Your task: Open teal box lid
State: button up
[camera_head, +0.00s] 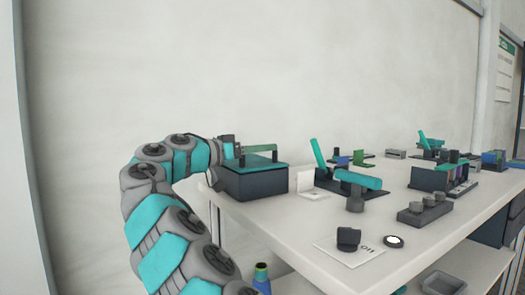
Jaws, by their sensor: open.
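The box (255,184) has a dark body and a teal lid (262,162). It stands at the left end of the white table. The lid looks flat and shut on the body. A green bar handle (262,149) rises above the lid. My arm reaches in from the left, and my gripper (231,149) is open at the left side of the lid, close to the handle's left end. The fingertips are small and partly hidden, so I cannot tell whether they touch the handle or lid.
A white card (306,182) stands just right of the box. Further right are a teal-handled fixture (356,180), a dark block with round knobs (424,212) and a small black cylinder (348,238). A wall rises behind the table. The front left tabletop is clear.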

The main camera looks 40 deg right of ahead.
jog(key=shift+d, duration=0.15)
jog(key=shift+c, duration=0.2)
grip_shut()
dwell(1.2)
